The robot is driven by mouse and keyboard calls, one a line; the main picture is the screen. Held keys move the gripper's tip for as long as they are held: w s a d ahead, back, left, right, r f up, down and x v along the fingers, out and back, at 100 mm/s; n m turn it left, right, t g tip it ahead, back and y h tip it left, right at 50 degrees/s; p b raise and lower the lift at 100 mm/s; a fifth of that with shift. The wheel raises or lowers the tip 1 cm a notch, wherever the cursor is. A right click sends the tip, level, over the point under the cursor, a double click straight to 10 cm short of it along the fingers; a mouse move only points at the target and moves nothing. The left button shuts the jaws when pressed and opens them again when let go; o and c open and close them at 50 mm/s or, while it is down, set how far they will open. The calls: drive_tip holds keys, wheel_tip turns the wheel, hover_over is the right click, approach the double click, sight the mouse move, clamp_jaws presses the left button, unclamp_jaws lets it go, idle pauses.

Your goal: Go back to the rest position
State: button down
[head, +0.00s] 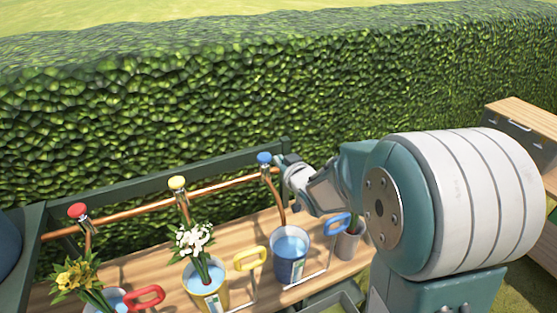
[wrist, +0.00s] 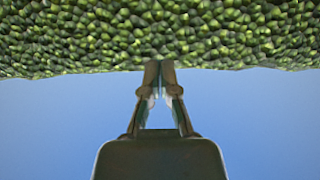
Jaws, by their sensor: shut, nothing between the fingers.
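My gripper (head: 281,161) is at the back of the wooden bench, close beside the blue tap knob (head: 264,158). I cannot tell whether the two touch. In the wrist view my gripper (wrist: 160,66) has its fingertips together with nothing between them. Behind the fingertips there are only hedge and blue sky, with the hedge at the top of the picture. My arm reaches in from the right of the head view and hides part of the bench's right end.
The bench (head: 135,270) holds a blue bucket (head: 288,268) of water, a yellow bucket (head: 207,298) with white flowers, and yellow flowers (head: 76,277) at left. Red (head: 77,210) and yellow (head: 177,183) tap knobs top the copper pipe. A hedge (head: 150,110) stands behind.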

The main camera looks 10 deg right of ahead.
drive_tip(key=shift+a, duration=0.1)
drive_tip(key=s+r+m+g+h, duration=0.1)
drive_tip(key=s+g, duration=0.3)
drive_tip(key=s, duration=1.1)
drive_tip(key=s+r+m+g+h, duration=0.1)
drive_tip(key=s+g, duration=0.4)
drive_tip(key=s, duration=1.1)
wheel_tip(320, 180, up, 2)
drive_tip(key=shift+a+r+g+h, duration=0.25)
drive_tip(key=shift+a+g+h, duration=0.05)
drive_tip(key=shift+h, duration=0.2)
